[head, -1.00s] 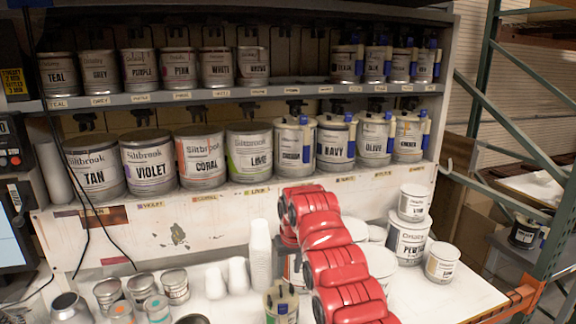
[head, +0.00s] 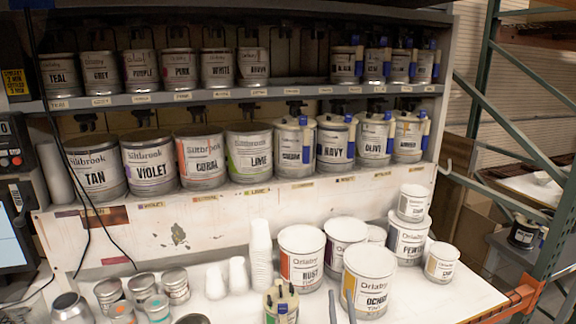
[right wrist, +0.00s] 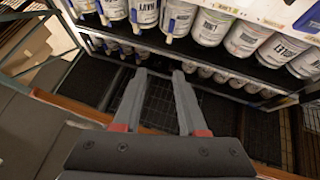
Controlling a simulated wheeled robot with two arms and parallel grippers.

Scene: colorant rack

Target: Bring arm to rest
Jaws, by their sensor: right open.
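My right gripper (head: 341,298) shows only as two thin grey fingertips at the bottom edge of the head view, in front of the white OCHRE can (head: 370,278). In the right wrist view, my right gripper (right wrist: 158,76) is open, its two grey fingers apart with nothing between them. Beyond the fingers is a dark grid-like surface below the shelf. The rest of the right arm is out of the head view. My left gripper is not in view.
The counter holds the RUST can (head: 301,258), the PEWTER can (head: 408,240), stacked white cups (head: 261,255) and several small tins (head: 142,287). Shelves of labelled cans stand behind, including VIOLET (head: 150,162). A green metal rack (head: 520,140) stands at right. The counter's front right is clear.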

